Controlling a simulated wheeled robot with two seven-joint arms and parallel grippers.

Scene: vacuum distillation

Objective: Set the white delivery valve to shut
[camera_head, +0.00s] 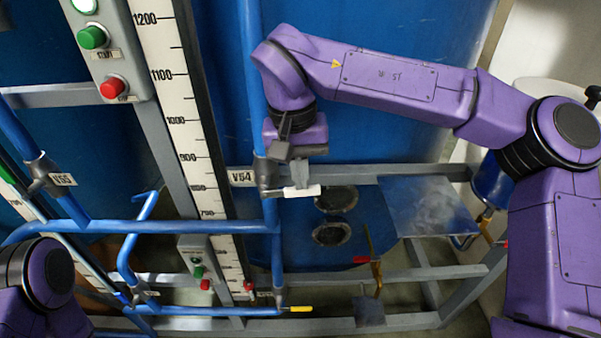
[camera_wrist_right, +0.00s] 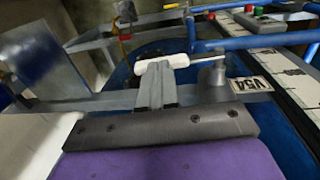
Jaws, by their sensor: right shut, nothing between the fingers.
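The white valve handle (camera_head: 301,191) sticks out to the right from the valve body (camera_head: 264,178) beside the V54 plate, crosswise to the upright blue pipe. It also shows in the right wrist view as a white grip (camera_wrist_right: 154,66) on a thin metal lever, with the valve body (camera_wrist_right: 214,80) to its right. My right gripper (camera_head: 301,183) is shut and empty, its fingertips right at the white grip. In the right wrist view the closed fingers (camera_wrist_right: 156,84) end at the grip; I cannot tell whether they touch it. My left gripper is out of view; only its arm shows at lower left.
A V54 plate (camera_head: 241,177) sits left of the valve. A grey frame rail (camera_head: 390,171) runs behind it, with a blue tank (camera_head: 350,130) behind. A metal plate (camera_head: 430,206) and a red-handled valve (camera_head: 371,262) are to the right. A scale ruler (camera_head: 185,110) stands left.

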